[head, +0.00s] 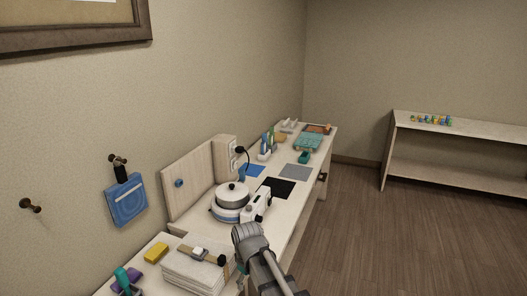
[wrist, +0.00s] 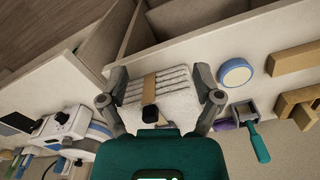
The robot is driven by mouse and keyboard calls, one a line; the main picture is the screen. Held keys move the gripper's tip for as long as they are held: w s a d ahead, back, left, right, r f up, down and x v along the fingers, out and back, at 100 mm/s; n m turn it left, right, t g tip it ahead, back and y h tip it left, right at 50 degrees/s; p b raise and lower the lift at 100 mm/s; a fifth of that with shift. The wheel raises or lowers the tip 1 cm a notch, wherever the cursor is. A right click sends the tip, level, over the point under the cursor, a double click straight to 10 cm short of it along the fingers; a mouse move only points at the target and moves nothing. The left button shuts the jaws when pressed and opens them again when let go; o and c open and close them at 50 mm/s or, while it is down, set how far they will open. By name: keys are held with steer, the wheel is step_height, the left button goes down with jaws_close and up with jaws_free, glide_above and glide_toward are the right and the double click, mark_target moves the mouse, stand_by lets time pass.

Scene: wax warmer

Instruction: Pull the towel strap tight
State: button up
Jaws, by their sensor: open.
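A stack of white folded towels (head: 190,277) lies on the near end of the bench, and its edge layers show in the wrist view (wrist: 176,99). A tan towel strap (head: 190,250) runs over the top, with a pale buckle (head: 199,252) and a dark end (head: 222,260). In the wrist view the strap (wrist: 149,88) runs along the stack to a black tab (wrist: 150,112). My gripper (wrist: 160,76) is open, its grey fingers apart on either side of the stack in that view. I cannot tell its height above the towels, and nothing shows held between the fingers.
A wax warmer (head: 231,203) stands behind the towels. A yellow block (head: 156,252) and a teal-handled tool (head: 124,279) lie to the left. A round blue-and-white container (wrist: 235,72) is right of my fingers in the wrist view. A blue pad (head: 126,202) hangs on the wall.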

steer(key=s+d+f+m+b, duration=0.2)
steer(key=d+f+m+b, duration=0.1)
steer(key=d, duration=0.7)
steer(key=s+d+f+m+b, duration=0.2)
steer(key=d+m, duration=0.4)
steer(key=d, duration=0.5)
step_height(320, 180, down, 2)
steer(key=shift+s+d+f+b, duration=0.1)
steer(key=shift+s+d+b, duration=0.25)
steer(key=shift+b, duration=0.3)
stand_by(0.7)
steer(key=shift+a, duration=0.1)
